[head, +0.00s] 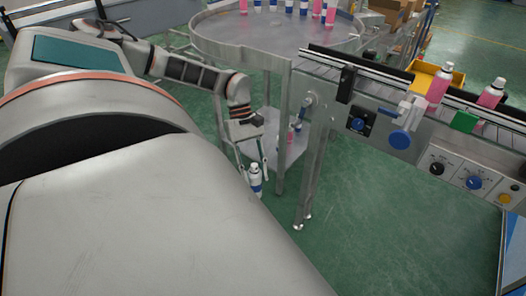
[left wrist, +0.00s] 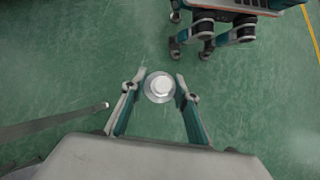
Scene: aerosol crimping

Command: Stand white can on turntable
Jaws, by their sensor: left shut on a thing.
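The white can (head: 255,183) with a dark blue band is upright between the fingertips of my left gripper (head: 252,164), which is shut on it. In the left wrist view the can (left wrist: 159,87) shows from above between the two fingers of the left gripper (left wrist: 160,80). The can is well below the turntable top, beside the table legs; its height above the floor is hard to tell. The round metal turntable (head: 222,32) is at the top middle of the head view, with several pink and white-and-blue cans on it. My right gripper is not in view.
A conveyor (head: 335,65) joins the turntable at right and carries pink cans (head: 440,85). Its control panel (head: 463,182) faces this side. A metal leg (head: 315,175) and a lower shelf (head: 283,145) are close right of the can. The green floor (head: 370,225) in front is clear.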

